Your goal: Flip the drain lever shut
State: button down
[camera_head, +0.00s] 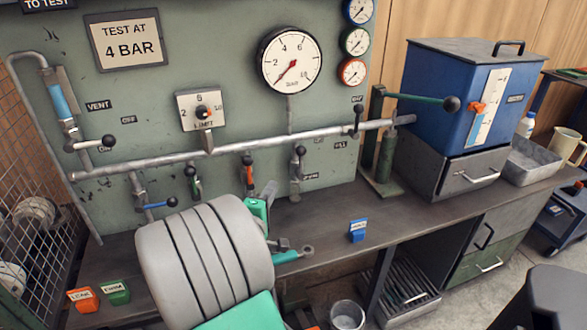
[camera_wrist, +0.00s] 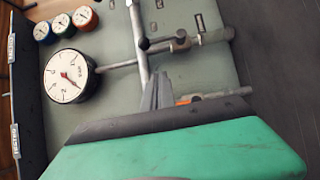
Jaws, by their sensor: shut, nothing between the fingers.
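Several small levers sit on branches under the long pipe. One dark-knobbed lever (camera_head: 299,151) is on the right-hand branch; it also shows in the wrist view (camera_wrist: 145,44). A red-orange lever (camera_head: 247,161) is on the branch to its left, with orange also visible beside my fingers in the wrist view (camera_wrist: 183,101). A small label (camera_head: 310,176) by the right branch is too small to read surely, so I cannot tell which lever is the drain. My gripper (camera_head: 271,187) is shut and empty, close to the red-orange lever's branch; contact cannot be told.
The main pipe (camera_head: 225,149) crosses the green panel (camera_head: 235,80). A lever with a blue grip (camera_head: 158,205) is farther left. A large gauge (camera_head: 290,60) is above. A blue block (camera_head: 357,230) stands on the bench (camera_head: 400,205), with clear bench around it.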

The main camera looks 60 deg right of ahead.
send_near(300, 162)
jog(key=w+d, duration=0.3)
jog(key=w, duration=0.2)
jog(key=shift+s+d+r+p, duration=0.1)
jog(key=shift+s+d+p, duration=0.2)
jog(key=shift+s+d, duration=0.45)
jog(key=shift+s+d+r+p, duration=0.1)
jog(key=shift+s+d+p, duration=0.25)
jog(key=shift+d, duration=0.65)
jog(key=shift+s, duration=0.1)
